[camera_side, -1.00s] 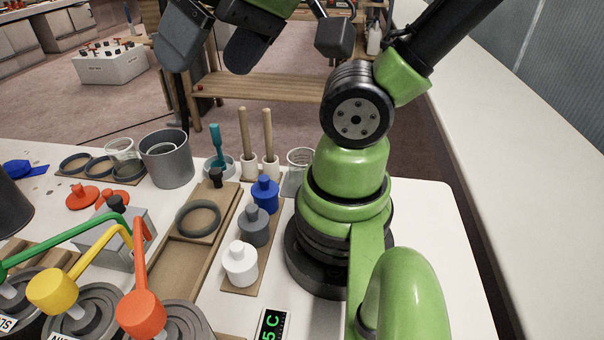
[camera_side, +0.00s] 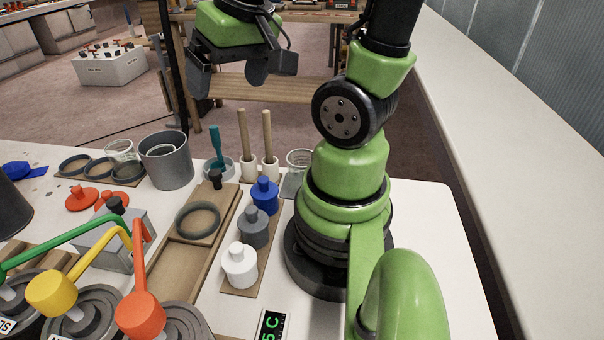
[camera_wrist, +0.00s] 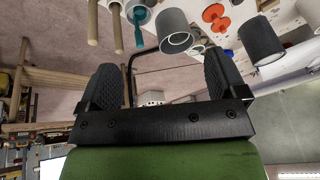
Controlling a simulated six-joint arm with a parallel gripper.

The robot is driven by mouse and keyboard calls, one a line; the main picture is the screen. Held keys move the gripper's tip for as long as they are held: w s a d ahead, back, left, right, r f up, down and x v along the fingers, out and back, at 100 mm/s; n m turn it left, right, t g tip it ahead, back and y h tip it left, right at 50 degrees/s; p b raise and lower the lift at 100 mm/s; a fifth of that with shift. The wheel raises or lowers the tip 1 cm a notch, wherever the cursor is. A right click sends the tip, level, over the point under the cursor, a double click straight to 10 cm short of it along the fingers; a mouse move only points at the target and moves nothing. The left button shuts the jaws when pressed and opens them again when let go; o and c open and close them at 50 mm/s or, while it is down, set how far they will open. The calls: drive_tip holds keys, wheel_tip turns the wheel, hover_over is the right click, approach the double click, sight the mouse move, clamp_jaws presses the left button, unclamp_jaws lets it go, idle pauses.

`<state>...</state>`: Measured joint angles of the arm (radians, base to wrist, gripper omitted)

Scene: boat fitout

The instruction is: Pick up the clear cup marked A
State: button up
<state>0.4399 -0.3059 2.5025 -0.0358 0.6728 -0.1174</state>
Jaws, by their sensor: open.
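Two clear cups show in the side view. One clear cup (camera_side: 120,150) stands at the back left on a tan strip with dark rings, beside a grey cup. Another clear cup (camera_side: 299,158) stands at the back, just left of my base. I cannot read a letter A on either. My gripper (camera_side: 228,84) hangs above and beyond the back edge of the table, open and empty, apart from both cups. Its two dark fingers also show spread in the wrist view (camera_wrist: 163,80). I cannot make out a clear cup surely in the wrist view.
A grey cup (camera_side: 168,165), a teal-handled tool (camera_side: 216,142) and two upright wooden rods (camera_side: 255,140) stand along the back. White, grey and blue knobbed pieces (camera_side: 253,228) line a tan strip. Coloured levers (camera_side: 138,290) fill the front left. The right countertop (camera_side: 500,150) is clear.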

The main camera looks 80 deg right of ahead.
drive_tip(key=s+d+f+m+g, duration=0.2)
drive_tip(key=s+d+f+g, duration=0.1)
drive_tip(key=d+f, duration=0.3)
drive_tip(key=m+g+y, duration=0.1)
hover_over(300, 163)
drive_tip(key=a, duration=0.2)
wheel_tip(300, 163, down, 6)
drive_tip(key=shift+s+d+f, duration=0.1)
drive_tip(key=shift+s+f, duration=0.05)
drive_tip(key=shift+f, duration=4.7)
drive_tip(key=c, duration=1)
